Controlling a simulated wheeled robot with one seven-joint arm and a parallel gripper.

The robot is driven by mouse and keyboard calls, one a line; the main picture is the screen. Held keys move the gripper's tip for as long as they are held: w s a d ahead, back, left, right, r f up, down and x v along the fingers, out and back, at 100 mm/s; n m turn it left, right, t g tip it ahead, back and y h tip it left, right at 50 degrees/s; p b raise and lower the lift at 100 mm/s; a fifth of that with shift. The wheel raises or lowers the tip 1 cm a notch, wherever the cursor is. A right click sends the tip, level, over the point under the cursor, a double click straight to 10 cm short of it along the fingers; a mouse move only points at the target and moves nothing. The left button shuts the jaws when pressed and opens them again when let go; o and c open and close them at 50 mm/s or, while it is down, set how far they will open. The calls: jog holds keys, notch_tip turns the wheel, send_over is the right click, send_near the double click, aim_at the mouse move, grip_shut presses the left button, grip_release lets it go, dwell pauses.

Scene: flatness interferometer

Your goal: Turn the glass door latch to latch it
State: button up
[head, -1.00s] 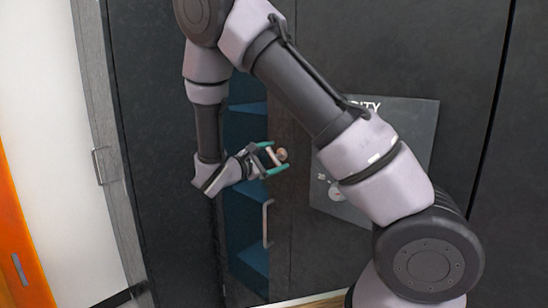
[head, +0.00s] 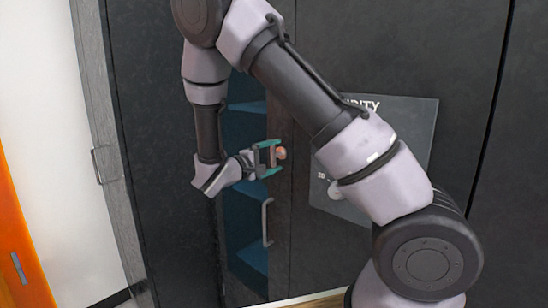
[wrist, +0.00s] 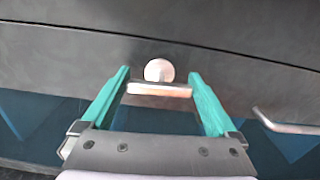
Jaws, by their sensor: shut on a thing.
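The latch is a small copper-pink round boss (wrist: 158,70) with a short flat bar handle (wrist: 160,90) on a dark panel. In the wrist view the bar lies crosswise between my two teal fingers, its ends at their inner sides. My gripper (wrist: 159,76) is shut on this bar. In the head view my gripper (head: 270,158) is at the dark cabinet front, with the latch's round end (head: 281,153) just right of the fingers. The glass door (head: 247,195) is the narrow blue strip beside it, partly hidden by my arm.
A metal pull handle (head: 267,222) is below the latch; it also shows at right in the wrist view (wrist: 285,124). A grey sign (head: 415,130) hangs on the dark panel, partly behind my arm. Another handle (head: 98,165) is on the grey door at left.

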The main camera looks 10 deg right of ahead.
dwell(0.3)
jog(key=o, duration=1)
jog(key=v, duration=1.1)
jog(key=shift+d, duration=0.1)
